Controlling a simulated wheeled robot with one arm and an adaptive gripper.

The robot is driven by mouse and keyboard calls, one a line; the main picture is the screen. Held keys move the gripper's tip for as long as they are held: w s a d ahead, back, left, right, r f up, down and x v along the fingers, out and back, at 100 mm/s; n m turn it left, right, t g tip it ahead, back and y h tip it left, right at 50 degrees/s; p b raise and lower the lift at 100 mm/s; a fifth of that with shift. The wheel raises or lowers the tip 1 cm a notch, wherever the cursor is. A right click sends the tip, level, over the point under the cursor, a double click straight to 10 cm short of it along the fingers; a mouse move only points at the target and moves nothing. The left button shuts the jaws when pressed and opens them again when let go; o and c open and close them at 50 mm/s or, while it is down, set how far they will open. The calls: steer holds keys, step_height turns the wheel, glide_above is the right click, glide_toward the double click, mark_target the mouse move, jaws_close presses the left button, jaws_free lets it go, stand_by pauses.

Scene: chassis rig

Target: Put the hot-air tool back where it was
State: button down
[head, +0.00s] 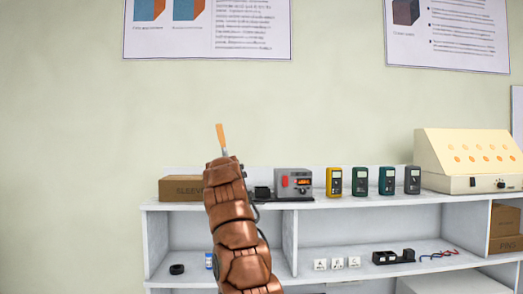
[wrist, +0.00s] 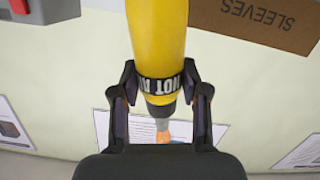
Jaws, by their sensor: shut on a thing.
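The hot-air tool (wrist: 160,35) is yellow with a black band lettered "HOT A..." and a grey and orange end. My gripper (wrist: 161,88) is shut on it around the band in the wrist view. In the head view the tool's orange tip (head: 220,137) points up above the shelf unit, and my arm hides the rest of the tool. A grey station (head: 293,183) with a red part stands on the shelf top, right of my arm. A small black holder-like part (head: 262,192) is beside it, partly behind my arm.
A brown SLEEVES box (head: 180,188) stands left of my arm on the shelf unit (head: 370,204). Several meters (head: 360,181) and a cream panel box (head: 470,160) stand to the right. A dark cable (head: 262,233) hangs beside my arm. Posters hang on the wall behind.

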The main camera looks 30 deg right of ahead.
steer(key=shift+d+r, duration=0.15)
steer(key=shift+d, duration=0.05)
steer(key=shift+s+d+r+m+h, duration=0.2)
steer(key=shift+d+r+m, duration=0.1)
steer(key=shift+d, duration=0.25)
steer(key=shift+s+d+r+m+h, duration=0.1)
steer(key=shift+s+d+r+m, duration=0.15)
steer(key=shift+d, duration=0.3)
steer(key=shift+d+r+p, duration=0.2)
steer(key=shift+p, duration=0.1)
steer(key=shift+s+d+r, duration=0.1)
steer(key=shift+d+r, duration=0.05)
steer(key=shift+d, duration=0.2)
steer(key=shift+s+d, duration=0.1)
steer(key=shift+d, duration=0.2)
steer(key=shift+s+r+m, duration=0.1)
steer(key=shift+r+m, duration=0.1)
steer(key=shift+m, duration=0.05)
steer(key=shift+s+d+r+h, duration=0.1)
steer(key=shift+d+r+h, duration=0.05)
steer(key=shift+d, duration=0.3)
steer(key=shift+s+d+r+h, duration=0.1)
steer(key=shift+d+r+h, duration=0.05)
steer(key=shift+d, duration=0.3)
steer(key=shift+s+d+r+m+p, duration=0.2)
steer(key=shift+d+r+m+p, duration=0.1)
steer(key=shift+d+m, duration=0.15)
